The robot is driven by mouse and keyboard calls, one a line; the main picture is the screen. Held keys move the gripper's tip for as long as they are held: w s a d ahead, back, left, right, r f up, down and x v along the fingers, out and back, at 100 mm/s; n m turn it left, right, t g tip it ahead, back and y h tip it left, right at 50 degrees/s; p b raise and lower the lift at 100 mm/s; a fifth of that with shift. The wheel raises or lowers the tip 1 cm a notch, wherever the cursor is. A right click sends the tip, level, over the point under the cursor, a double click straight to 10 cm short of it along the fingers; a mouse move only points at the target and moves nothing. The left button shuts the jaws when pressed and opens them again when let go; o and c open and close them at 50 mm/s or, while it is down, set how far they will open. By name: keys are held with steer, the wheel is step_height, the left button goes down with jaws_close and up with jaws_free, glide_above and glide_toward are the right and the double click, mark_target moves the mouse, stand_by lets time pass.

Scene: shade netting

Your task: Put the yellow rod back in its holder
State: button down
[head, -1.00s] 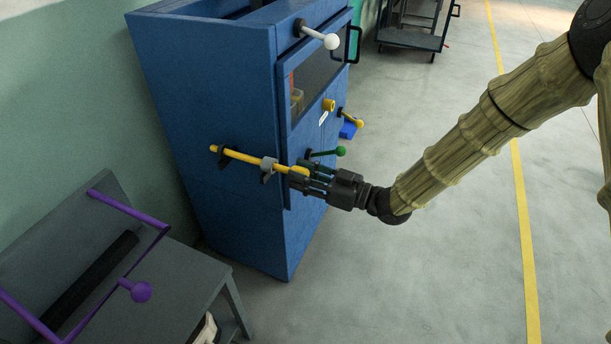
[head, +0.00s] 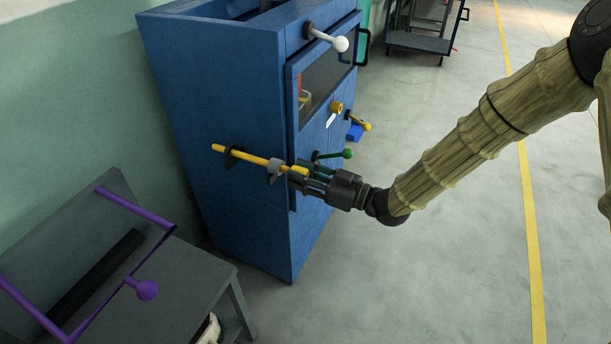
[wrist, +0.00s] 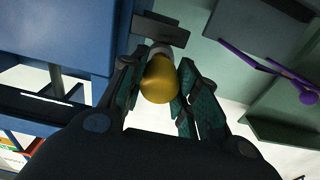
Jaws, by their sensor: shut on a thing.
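The yellow rod (head: 250,159) lies level along the left side of the blue cabinet. It passes through the holder, a dark bracket (head: 232,158) near its far end and a grey ring-like clamp (head: 274,168) nearer my gripper. My gripper (head: 300,176) is shut on the rod's near end, close to the cabinet's front corner. In the wrist view the rod's rounded yellow end (wrist: 159,80) sits between my teal-padded fingers (wrist: 160,98), with a dark bracket plate (wrist: 160,30) beyond it. How firmly the rod is seated in the brackets cannot be told.
The blue cabinet (head: 225,95) carries a white-knobbed lever (head: 340,44), a green-knobbed lever (head: 348,153) and a yellow-knobbed lever (head: 366,126) near my gripper. A grey bench (head: 190,290) with a purple frame (head: 147,290) stands at lower left. Floor to the right is open.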

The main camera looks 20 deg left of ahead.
steer(key=shift+a, duration=1.3)
stand_by(0.5)
steer(key=c, duration=1)
jaws_free()
steer(key=shift+d, duration=0.1)
steer(key=d, duration=1.2)
steer(key=shift+f, duration=0.2)
